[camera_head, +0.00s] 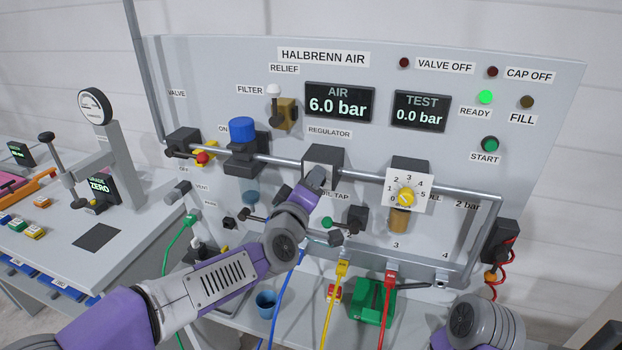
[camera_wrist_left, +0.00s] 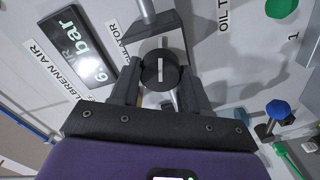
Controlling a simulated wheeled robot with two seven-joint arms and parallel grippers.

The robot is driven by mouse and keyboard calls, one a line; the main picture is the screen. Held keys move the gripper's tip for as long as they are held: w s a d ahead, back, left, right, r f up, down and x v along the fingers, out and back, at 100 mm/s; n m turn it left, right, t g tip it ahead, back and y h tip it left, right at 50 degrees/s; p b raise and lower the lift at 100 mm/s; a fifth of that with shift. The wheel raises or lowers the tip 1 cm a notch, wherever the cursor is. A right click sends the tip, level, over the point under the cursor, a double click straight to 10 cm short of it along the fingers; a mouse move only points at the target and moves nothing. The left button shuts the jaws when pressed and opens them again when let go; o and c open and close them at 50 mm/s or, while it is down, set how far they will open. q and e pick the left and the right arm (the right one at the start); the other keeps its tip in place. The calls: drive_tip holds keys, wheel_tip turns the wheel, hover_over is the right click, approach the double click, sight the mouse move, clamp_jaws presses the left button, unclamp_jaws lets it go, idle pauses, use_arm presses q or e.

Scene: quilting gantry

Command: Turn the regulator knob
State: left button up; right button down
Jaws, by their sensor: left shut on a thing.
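The regulator (camera_head: 329,155) is a dark block on the pipe across the grey panel, under the REGULATOR label. Its round black knob (camera_wrist_left: 160,71) has a white line and shows in the left wrist view. My left gripper (camera_wrist_left: 160,84) is shut on the knob, one finger on each side. In the head view my left gripper (camera_head: 314,180) is in front of the regulator and hides the knob. The AIR display (camera_head: 340,103) reads 6.0 bar. The display also shows in the left wrist view (camera_wrist_left: 78,47). My right gripper is not in view.
The TEST display (camera_head: 420,112) reads 0.0 bar and the READY lamp (camera_head: 485,97) is lit green. A yellow dial (camera_head: 406,197) is right of the regulator. Blue, yellow and red hoses hang below. A gauge stand (camera_head: 107,150) stands at left.

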use_arm(q)
drive_tip(key=m+p, duration=0.2)
drive_tip(key=m, duration=0.3)
drive_tip(key=shift+d+m, duration=0.1)
drive_tip(key=shift+m, duration=0.2)
idle(0.4)
drive_tip(key=o, duration=1.1)
drive_tip(key=shift+c, duration=0.2)
drive_tip(key=shift+s, duration=0.1)
drive_tip(key=v, duration=0.7)
drive_tip(key=shift+s, duration=0.2)
